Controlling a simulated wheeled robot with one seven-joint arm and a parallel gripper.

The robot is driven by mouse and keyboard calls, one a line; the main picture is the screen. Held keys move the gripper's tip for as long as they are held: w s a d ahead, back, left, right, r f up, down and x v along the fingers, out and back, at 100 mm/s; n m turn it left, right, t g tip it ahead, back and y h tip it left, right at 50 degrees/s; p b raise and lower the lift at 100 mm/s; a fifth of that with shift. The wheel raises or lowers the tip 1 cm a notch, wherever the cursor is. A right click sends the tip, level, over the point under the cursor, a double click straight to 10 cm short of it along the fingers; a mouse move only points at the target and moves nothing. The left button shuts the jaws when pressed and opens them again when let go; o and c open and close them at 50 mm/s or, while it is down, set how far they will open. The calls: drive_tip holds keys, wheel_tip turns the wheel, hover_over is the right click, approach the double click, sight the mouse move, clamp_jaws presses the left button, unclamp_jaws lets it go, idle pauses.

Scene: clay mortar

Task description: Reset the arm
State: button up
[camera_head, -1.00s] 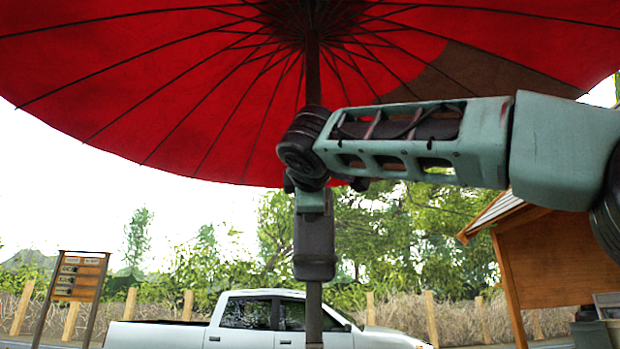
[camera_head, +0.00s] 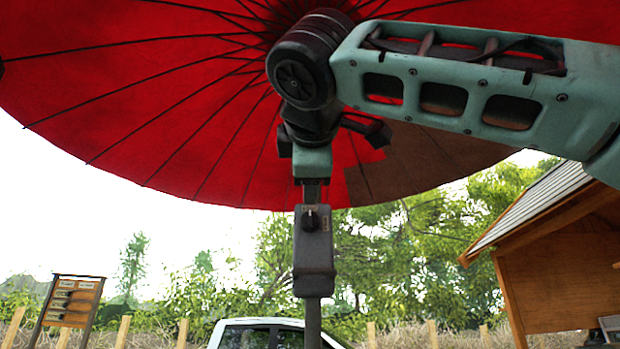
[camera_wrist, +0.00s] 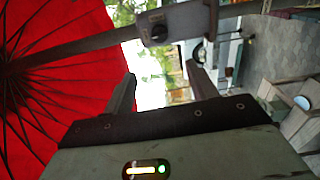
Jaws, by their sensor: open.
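My gripper (camera_wrist: 163,88) shows in the wrist view with its two dark fingers apart and nothing between them. In the head view my green arm reaches in from the right and bends down at a dark round joint; the fingertips cannot be made out there. A grey box with a knob (camera_head: 313,245) is on the umbrella pole (camera_head: 313,322), just below my wrist in the picture. The box also shows in the wrist view (camera_wrist: 178,24), beyond the fingers and apart from them.
A big red umbrella (camera_head: 180,110) spreads overhead, behind my arm in the picture. A wooden hut (camera_head: 555,285) stands at the right. A signboard (camera_head: 72,302) is at the left, and a white truck (camera_head: 235,336) is low in the middle. Paved ground (camera_wrist: 285,55) shows in the wrist view.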

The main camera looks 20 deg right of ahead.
idle(0.5)
drive_tip(key=w+a+f+n+g+y, duration=0.15)
drive_tip(key=a+f+g, duration=0.25)
drive_tip(key=f, duration=1.2)
drive_tip(key=w+a+f+g+y, duration=0.1)
drive_tip(key=a+f+g+y, duration=0.25)
drive_tip(key=f, duration=1.25)
drive_tip(key=s+d+f+m+g, duration=0.2)
drive_tip(key=s+f+g, duration=0.2)
drive_tip(key=f, duration=0.8)
drive_tip(key=s+d+f+m+g, duration=0.2)
drive_tip(key=s+f+m+g, duration=0.1)
drive_tip(key=s+f, duration=0.6)
wheel_tip(320, 180, down, 4)
drive_tip(key=shift+f+g+y, duration=0.1)
drive_tip(key=shift+g+y, duration=0.25)
drive_tip(key=shift+y, duration=0.05)
drive_tip(key=s+d+f+m, duration=0.1)
drive_tip(key=s+f, duration=0.1)
drive_tip(key=s+d+f+m+g, duration=0.1)
drive_tip(key=s+f, duration=0.1)
drive_tip(key=s+d+f+m+g, duration=0.1)
drive_tip(key=s, duration=0.1)
drive_tip(key=shift+s+d+f+m, duration=0.1)
drive_tip(key=shift+f+m, duration=0.15)
drive_tip(key=shift+f, duration=0.15)
drive_tip(key=shift+c, duration=0.4)
